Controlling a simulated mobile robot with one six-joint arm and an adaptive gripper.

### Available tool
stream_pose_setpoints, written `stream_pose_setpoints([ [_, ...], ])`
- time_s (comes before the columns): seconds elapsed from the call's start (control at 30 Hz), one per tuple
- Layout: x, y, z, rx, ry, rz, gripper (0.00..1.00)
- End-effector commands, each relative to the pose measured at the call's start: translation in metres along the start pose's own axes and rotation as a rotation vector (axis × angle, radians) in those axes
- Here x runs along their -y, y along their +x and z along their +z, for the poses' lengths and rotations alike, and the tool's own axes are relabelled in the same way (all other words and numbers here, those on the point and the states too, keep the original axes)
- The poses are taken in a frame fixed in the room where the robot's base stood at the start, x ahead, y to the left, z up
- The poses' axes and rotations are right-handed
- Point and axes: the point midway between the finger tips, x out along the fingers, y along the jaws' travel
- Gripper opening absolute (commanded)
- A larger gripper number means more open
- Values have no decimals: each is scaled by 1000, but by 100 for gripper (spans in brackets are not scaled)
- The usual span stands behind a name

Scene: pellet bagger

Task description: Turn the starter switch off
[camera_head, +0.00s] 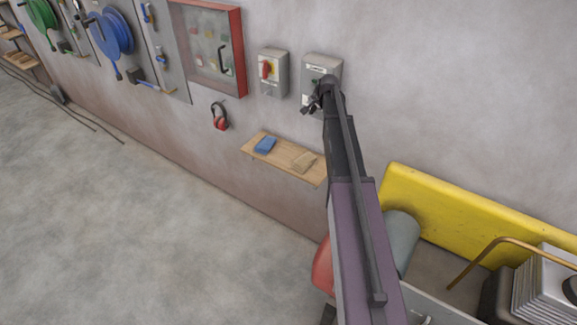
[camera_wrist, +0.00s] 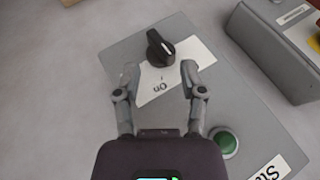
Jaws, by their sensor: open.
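The starter switch box (camera_head: 322,63) is grey and fixed to the wall, partly hidden by my arm in the head view. In the wrist view its front (camera_wrist: 235,105) shows tilted and upside down, with a black rotary knob (camera_wrist: 159,48) on a white plate marked "On" and "I". The knob carries a white mark at its right end. A green round lamp or button (camera_wrist: 225,142) and a cut-off "Sta" label sit lower right. My gripper (camera_wrist: 159,67) is open, its fingertips either side of and just short of the knob, with nothing between them. My gripper also shows in the head view (camera_head: 313,102).
A grey box (camera_head: 273,73) with a red handle on yellow is left of the starter box. Below are a wooden shelf (camera_head: 283,158) with a blue block and red ear defenders (camera_head: 219,116). A yellow panel (camera_head: 470,215) stands right of my arm.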

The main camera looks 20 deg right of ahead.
Motion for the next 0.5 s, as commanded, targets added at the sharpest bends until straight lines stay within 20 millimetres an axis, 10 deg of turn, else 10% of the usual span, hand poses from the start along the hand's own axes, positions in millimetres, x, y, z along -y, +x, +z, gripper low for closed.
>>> stream_pose_setpoints([
  [0.5,1,-58,0,0,-1,0,53],
])
